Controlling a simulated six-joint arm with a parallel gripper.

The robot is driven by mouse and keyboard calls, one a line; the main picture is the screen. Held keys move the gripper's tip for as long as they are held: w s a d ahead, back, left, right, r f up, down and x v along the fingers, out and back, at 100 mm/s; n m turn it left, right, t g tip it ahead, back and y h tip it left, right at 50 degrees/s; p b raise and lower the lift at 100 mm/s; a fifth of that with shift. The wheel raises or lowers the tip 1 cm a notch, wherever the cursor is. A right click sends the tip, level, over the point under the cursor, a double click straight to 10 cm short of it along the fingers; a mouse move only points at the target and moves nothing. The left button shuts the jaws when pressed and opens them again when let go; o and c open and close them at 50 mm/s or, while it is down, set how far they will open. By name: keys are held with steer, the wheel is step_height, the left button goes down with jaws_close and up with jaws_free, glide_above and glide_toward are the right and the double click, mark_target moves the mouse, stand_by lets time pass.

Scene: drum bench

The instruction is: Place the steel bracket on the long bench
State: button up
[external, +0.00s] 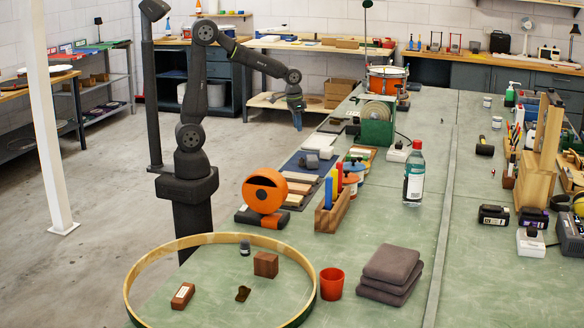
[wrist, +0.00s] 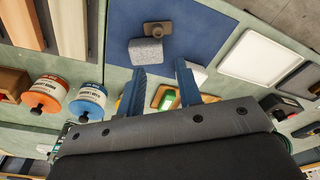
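My gripper (external: 297,118) hangs in the air by the left edge of the long green bench (external: 445,130), near its far half. In the wrist view its two blue fingers (wrist: 162,75) stand apart, with nothing seen held between them. A blue mat (wrist: 185,35) lies beyond the fingertips. On it are a speckled grey block (wrist: 146,51) and a small brown piece with a round knob (wrist: 157,29). The grey block also shows in the external view (external: 312,161). I cannot pick out a steel bracket for certain in either view.
A white tray (wrist: 258,55) lies right of the mat in the wrist view; orange (wrist: 47,92) and blue (wrist: 88,100) tins stand left. A green reel machine (external: 377,125), a bottle (external: 414,172) and folded grey cloths (external: 390,275) occupy the bench. Its middle strip has free room.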

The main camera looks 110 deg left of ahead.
glide_above(302, 162)
steer(key=s, duration=0.1)
steer(key=f, duration=0.6)
steer(key=a+f, duration=0.1)
steer(key=f, duration=0.2)
steer(key=shift+s+f, duration=0.1)
steer(key=shift+s, duration=0.05)
steer(key=shift+w+f, duration=0.15)
steer(key=shift+f, duration=1.25)
steer(key=shift+w+f, duration=0.15)
steer(key=shift+f, duration=1.2)
steer(key=shift+c, duration=0.4)
jaws_close()
